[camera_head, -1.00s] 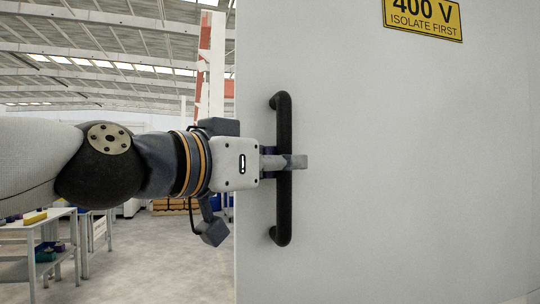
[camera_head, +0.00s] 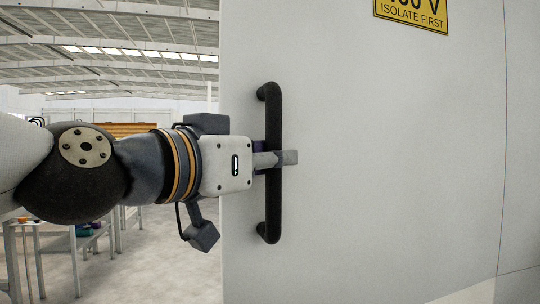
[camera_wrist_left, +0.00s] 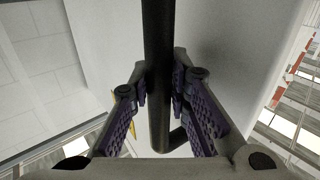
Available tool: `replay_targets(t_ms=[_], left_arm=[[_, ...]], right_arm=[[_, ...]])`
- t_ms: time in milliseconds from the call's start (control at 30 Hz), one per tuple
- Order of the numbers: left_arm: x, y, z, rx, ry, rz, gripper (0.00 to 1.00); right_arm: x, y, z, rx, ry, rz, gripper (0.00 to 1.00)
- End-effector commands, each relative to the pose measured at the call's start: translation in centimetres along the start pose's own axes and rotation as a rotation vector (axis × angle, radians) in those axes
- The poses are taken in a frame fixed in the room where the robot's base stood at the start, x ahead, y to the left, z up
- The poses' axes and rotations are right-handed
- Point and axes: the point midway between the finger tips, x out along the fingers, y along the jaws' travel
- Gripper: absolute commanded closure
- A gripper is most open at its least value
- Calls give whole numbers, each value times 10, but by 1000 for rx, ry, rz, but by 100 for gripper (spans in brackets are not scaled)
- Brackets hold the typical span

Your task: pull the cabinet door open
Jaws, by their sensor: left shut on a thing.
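The cabinet door (camera_head: 390,170) is a tall pale grey panel filling the right part of the head view. Its black vertical bar handle (camera_head: 273,105) stands near the door's left edge. My left gripper (camera_head: 277,159) comes in from the left and is shut on the middle of the handle. In the left wrist view, the dark handle (camera_wrist_left: 159,50) runs between the purple-padded fingers of the left gripper (camera_wrist_left: 160,90). How far the door stands from its frame cannot be told. My right gripper is not in view.
A yellow warning sign (camera_head: 411,14) is on the upper door. A thin vertical seam (camera_head: 503,150) shows at the right, with pale floor (camera_head: 490,292) below. Workbenches (camera_head: 75,245) with small items stand behind my left arm, with open floor beside them.

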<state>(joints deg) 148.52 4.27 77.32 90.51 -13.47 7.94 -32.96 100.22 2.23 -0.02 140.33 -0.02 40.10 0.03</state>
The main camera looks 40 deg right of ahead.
Motion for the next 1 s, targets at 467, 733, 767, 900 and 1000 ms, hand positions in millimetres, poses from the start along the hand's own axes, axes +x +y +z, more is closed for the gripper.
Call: replay_targets(t_ms=[467,733,767,900,1000], left_arm=[[0,1,-1,2,3,1,62],[-6,0,-1,1,1,0,62],[-10,-1,-1,1,2,-1,62],[-46,-1,-2,1,3,-2,62],[-73,-1,-2,1,4,-2,62]], right_arm=[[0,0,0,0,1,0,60],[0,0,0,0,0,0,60],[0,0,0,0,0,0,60],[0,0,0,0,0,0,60],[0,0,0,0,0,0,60]])
